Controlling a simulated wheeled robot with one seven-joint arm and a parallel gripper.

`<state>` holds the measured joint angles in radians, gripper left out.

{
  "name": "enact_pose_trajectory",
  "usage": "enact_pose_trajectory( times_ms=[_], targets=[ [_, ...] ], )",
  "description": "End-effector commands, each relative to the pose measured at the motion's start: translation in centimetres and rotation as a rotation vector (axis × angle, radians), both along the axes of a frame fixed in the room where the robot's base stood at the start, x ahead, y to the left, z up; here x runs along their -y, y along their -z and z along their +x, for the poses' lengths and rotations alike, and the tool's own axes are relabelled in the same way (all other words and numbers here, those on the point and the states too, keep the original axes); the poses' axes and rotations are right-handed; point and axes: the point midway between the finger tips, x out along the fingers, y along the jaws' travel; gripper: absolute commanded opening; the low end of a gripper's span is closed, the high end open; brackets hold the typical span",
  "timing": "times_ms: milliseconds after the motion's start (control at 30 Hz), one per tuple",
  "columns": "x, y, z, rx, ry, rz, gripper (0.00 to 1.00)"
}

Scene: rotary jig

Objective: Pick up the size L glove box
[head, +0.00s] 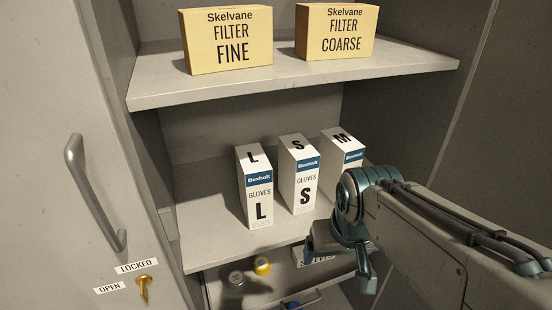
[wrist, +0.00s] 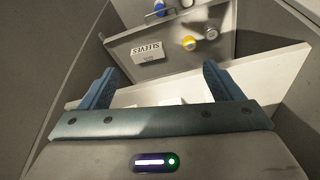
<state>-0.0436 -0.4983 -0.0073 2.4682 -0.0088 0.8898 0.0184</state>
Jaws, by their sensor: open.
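The size L glove box (head: 258,205) is white with a blue band and stands upright on the lower shelf, leftmost of three glove boxes. The S box (head: 303,190) stands just right of it. The M box (head: 346,155) is further right, its lower part hidden by my arm.
Two filter boxes, FINE (head: 230,42) and COARSE (head: 337,32), stand on the upper shelf (head: 150,85). Below the lower shelf (head: 205,245), an open drawer holds yellow (head: 262,265) and grey (head: 236,278) round items. A handled door (head: 75,190) stands at left.

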Motion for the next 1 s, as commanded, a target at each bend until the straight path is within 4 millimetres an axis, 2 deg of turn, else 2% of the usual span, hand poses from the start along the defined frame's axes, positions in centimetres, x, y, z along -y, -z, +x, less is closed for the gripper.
enact_pose_trajectory(
  times_ms=[67,200,300,433,633,1000],
  targets=[
    [-1.6,0.4,2.1,0.036,-0.059,0.001,0.88],
    [-5.1,-0.4,6.4,0.118,-0.147,0.009,0.88],
    [-7.5,-1.2,8.9,0.171,-0.194,0.019,0.88],
    [-10.0,-2.1,10.8,0.216,-0.235,0.030,0.88],
    [-11.5,-2.9,12.7,0.237,-0.253,0.037,0.88],
    [-13.0,-2.9,17.7,0.235,-0.256,0.036,0.88]
  ],
)
